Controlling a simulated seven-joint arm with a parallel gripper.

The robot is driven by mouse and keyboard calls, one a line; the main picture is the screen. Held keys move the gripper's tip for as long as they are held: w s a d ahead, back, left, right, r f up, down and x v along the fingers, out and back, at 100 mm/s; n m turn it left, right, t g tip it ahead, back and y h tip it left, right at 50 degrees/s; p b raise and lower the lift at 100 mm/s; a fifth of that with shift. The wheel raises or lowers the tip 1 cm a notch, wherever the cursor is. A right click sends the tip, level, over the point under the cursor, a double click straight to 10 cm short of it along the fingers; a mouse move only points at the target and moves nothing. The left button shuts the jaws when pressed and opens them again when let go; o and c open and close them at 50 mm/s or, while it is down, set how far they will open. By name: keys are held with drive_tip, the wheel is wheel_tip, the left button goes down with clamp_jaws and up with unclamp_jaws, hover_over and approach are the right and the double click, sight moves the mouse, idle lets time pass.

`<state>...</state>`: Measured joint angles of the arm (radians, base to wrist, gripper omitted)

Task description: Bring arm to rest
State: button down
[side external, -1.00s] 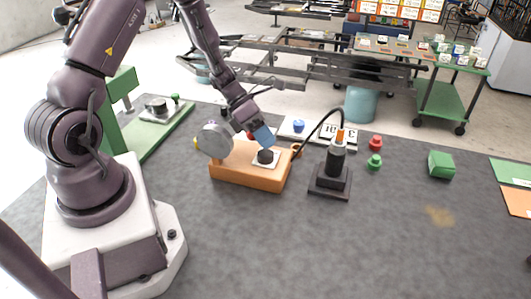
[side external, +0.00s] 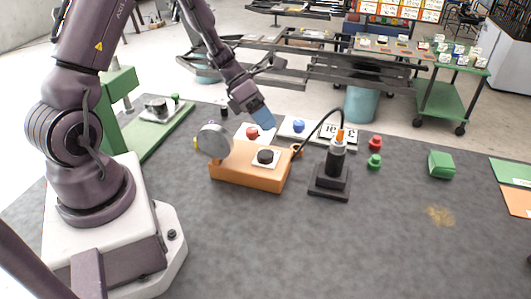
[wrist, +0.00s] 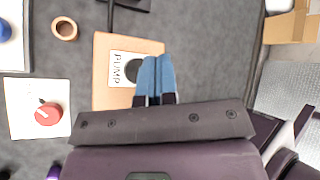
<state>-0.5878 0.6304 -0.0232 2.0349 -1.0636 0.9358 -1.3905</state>
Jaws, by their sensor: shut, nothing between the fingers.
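My gripper (side external: 266,121) has blue fingers pressed together with nothing between them. It hangs in the air above and behind the orange box (side external: 228,177). In the wrist view the shut fingertips (wrist: 157,64) overlap the orange box (wrist: 104,72). The black button (side external: 265,156) sits on a white plate on the box; in the wrist view this plate (wrist: 120,57) reads PUMP and my fingers partly cover the button (wrist: 132,71). A round grey dial (side external: 215,141) stands at the box's left end.
A red button (side external: 252,132) and a blue knob (side external: 298,126) stand behind the box. A black post with a cable (side external: 334,170) is to its right. Red (side external: 375,142) and green knobs (side external: 374,161) and a green block (side external: 441,165) lie farther right. The front mat is clear.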

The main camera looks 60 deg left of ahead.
idle(0.5)
drive_tip(key=shift+m, duration=0.5)
drive_tip(key=shift+s+f+m+g, duration=0.2)
drive_tip(key=shift+s+m+g, duration=0.15)
drive_tip(key=shift+m, duration=0.35)
drive_tip(key=s+d+r+m+y, duration=0.2)
drive_tip(key=s+r+m, duration=0.3)
drive_tip(key=m, duration=0.5)
drive_tip(key=s+d+r+m+t+y, duration=0.1)
drive_tip(key=s+d+r+m+y, duration=0.2)
drive_tip(key=r+m, duration=0.6)
drive_tip(key=s+d+r+m+t+y, duration=0.1)
drive_tip(key=s+d+r+m+y, duration=0.2)
drive_tip(key=s+r+m, duration=0.4)
drive_tip(key=m, duration=0.4)
drive_tip(key=shift+s+d, duration=0.2)
drive_tip(key=shift+s, duration=0.1)
drive_tip(key=shift+r, duration=0.1)
